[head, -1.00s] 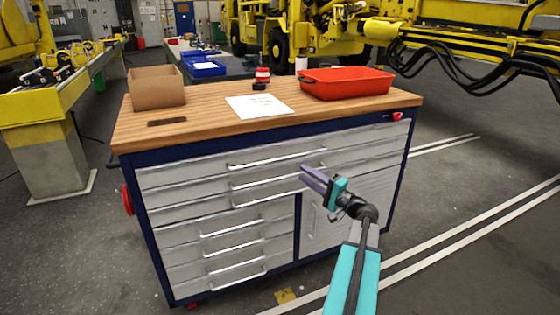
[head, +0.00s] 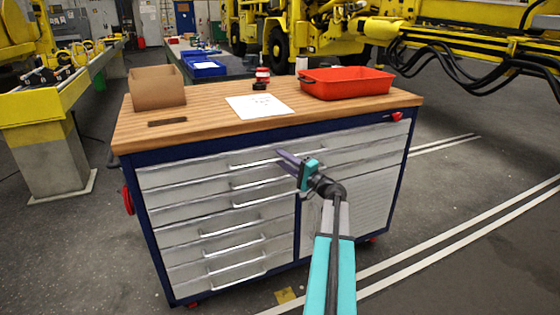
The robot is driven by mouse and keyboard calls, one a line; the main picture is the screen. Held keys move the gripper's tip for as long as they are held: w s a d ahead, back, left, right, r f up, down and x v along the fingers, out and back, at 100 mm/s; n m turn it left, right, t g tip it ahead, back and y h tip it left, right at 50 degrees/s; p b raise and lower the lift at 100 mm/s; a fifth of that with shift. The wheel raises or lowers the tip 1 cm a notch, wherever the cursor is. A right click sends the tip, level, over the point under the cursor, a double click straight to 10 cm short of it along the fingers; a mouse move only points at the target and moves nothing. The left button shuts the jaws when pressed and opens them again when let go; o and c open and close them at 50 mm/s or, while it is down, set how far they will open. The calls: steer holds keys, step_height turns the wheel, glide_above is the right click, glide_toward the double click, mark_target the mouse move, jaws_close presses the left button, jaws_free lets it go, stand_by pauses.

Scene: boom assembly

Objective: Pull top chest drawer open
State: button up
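The tool chest is blue with silver drawers and a wooden top. Its top drawer (head: 190,172) is flush with the front, with a long bar handle (head: 248,162) across its middle. My gripper (head: 282,155) points left and away from me, and its purple-grey fingertips overlap the right half of this handle in the head view. I cannot tell whether they touch the handle or are still in front of it. The fingers line up behind each other, so the gap between them is hidden.
On the wooden top (head: 205,120) are a cardboard box (head: 157,88), a white paper (head: 258,106), a red tray (head: 346,84) and a small red item (head: 262,76). Several lower drawers and a cabinet door (head: 372,195) lie below. The floor (head: 450,210) to the right is clear.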

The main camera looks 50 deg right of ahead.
steer(key=shift+w, duration=0.15)
jaws_close()
